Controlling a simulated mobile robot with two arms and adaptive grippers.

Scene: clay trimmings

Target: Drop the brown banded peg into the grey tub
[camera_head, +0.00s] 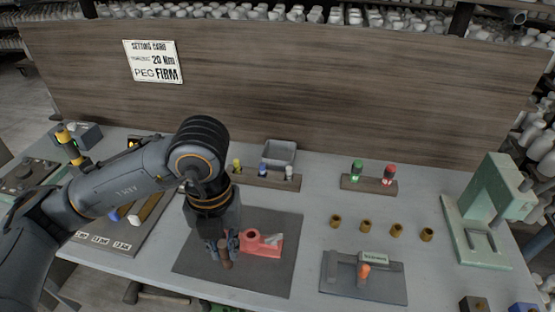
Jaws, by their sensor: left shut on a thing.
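A brown peg (226,261) hangs upright between the fingers of my left gripper (222,248), which is shut on it above the dark mat. Its bands are too small to make out. The grey tub (280,152) stands at the back of the bench, behind the rack of pegs and up and right of the gripper. Its inside looks empty from here, though its lower front is partly hidden by the rack. My right gripper is not in view.
A red fixture (262,243) sits on the dark mat (280,280) right beside the gripper. A wooden rack (266,181) with several coloured pegs stands before the tub. A second rack (369,184), several brass cups (366,226) and a green press (485,215) are to the right.

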